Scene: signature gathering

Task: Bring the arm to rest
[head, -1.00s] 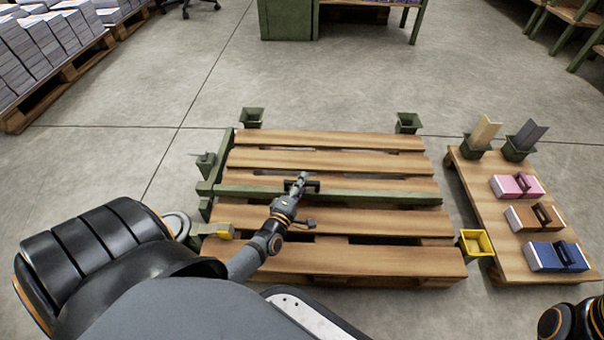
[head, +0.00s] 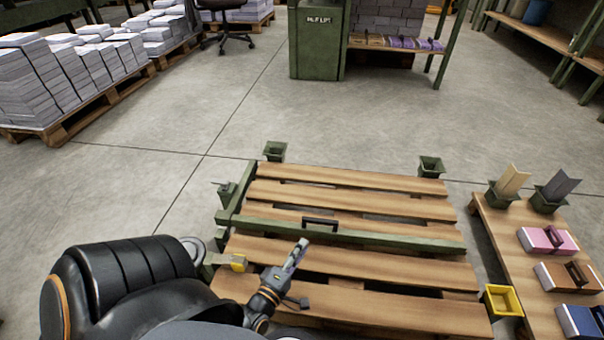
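My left arm comes in from the lower left. Its gripper (head: 301,246) is above the front slats of the wooden pallet (head: 350,257), seen nearly edge-on, so the gap between its fingers does not show. It appears to hold nothing. A green bar (head: 390,238) lies across the pallet with a black handle (head: 320,222) on it. The gripper is in front of this handle and apart from it. My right gripper is out of view.
A wooden board (head: 500,235) at right bears pink (head: 540,241), brown (head: 562,279) and blue (head: 578,322) blocks with handles. A yellow bin (head: 501,300) sits by the pallet's right corner. Paper stacks (head: 35,85) stand at far left. The floor behind the pallet is clear.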

